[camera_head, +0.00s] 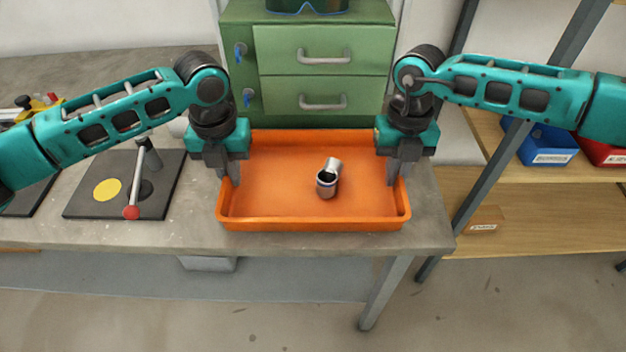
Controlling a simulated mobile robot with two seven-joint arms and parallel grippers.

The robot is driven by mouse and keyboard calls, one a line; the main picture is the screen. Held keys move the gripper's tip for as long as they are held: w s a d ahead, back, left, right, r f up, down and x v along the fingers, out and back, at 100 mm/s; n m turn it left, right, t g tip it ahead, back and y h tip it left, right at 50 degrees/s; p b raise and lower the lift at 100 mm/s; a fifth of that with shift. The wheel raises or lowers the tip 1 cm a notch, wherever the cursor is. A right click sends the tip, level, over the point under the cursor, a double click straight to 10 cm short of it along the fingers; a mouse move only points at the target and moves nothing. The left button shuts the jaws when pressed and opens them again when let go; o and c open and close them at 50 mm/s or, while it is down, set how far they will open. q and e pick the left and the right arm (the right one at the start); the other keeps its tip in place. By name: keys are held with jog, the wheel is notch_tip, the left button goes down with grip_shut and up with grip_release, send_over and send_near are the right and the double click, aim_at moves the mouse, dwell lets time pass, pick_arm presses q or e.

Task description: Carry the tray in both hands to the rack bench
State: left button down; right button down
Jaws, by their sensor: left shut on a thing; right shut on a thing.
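The orange tray (270,205) is at the right end of the grey workbench, level as far as I can see. A metal pipe elbow (327,182) sits in it, right of the middle. My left gripper (233,176) is shut on the tray's left wall. My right gripper (394,176) is shut on the tray's right wall. The fingertips are partly hidden at the walls. I cannot tell whether the tray touches the bench top. Which piece of furniture is the rack bench is not clear from this view.
A green drawer cabinet (321,77) stands close behind the tray. A dark plate with a red-knobbed lever (132,205) lies to the left. At the right, a metal-post shelf (560,185) holds a blue bin (548,147), a red bin (602,152) and a cardboard box (484,221).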

pick_arm(q)
jog(key=shift+r, duration=0.15)
pick_arm(e)
jog(key=shift+r, duration=0.15)
